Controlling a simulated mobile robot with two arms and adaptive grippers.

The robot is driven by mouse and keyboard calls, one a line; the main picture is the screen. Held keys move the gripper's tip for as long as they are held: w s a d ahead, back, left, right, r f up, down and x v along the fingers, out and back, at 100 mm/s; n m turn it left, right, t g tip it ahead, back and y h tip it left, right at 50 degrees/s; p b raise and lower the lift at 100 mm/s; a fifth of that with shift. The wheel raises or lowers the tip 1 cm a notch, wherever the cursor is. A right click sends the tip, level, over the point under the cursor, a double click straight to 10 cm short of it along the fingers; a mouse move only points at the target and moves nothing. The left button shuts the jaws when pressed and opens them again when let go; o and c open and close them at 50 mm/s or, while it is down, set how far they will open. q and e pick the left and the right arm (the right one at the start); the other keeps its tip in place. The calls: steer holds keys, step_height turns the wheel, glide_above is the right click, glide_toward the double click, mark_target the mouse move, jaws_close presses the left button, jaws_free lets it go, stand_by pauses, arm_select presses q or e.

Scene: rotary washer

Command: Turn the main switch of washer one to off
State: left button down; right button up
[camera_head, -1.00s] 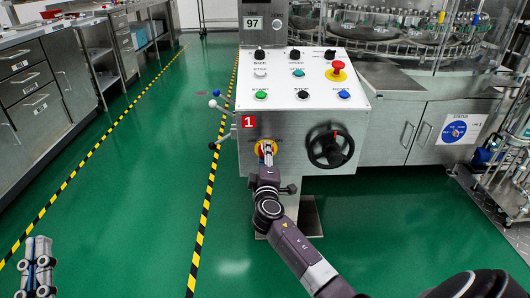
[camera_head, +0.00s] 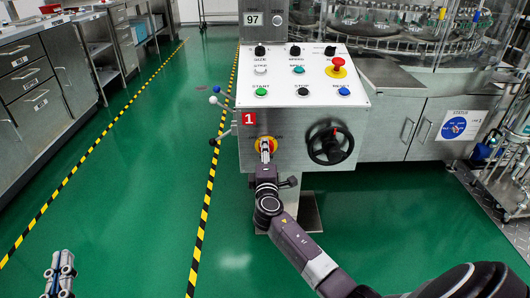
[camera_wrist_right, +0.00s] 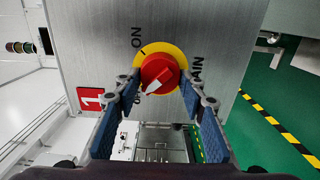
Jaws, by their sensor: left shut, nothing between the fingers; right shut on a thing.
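The main switch (camera_wrist_right: 160,70) is a red knob with a white pointer on a yellow round plate, on the front of the washer panel marked 1. ON and MAIN are printed around it in the right wrist view. The white pointer faces down-left, towards lettering partly hidden by the left finger. My right gripper (camera_wrist_right: 160,97) has its blue-padded fingers on either side of the knob, shut on it. In the head view my right gripper (camera_head: 265,152) covers most of the switch. My left gripper (camera_head: 62,262) is shut and empty at the lower left, far from the panel.
The sloped panel (camera_head: 300,68) above carries several buttons and a red emergency stop (camera_head: 338,67). A black handwheel (camera_head: 330,145) sits right of the switch, and ball-ended levers (camera_head: 216,101) stick out at left. Green floor is free at left.

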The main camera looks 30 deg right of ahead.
steer(key=o, duration=1.1)
steer(key=shift+o, duration=0.2)
steer(key=v, duration=1.2)
steer(key=shift+s+f, duration=0.1)
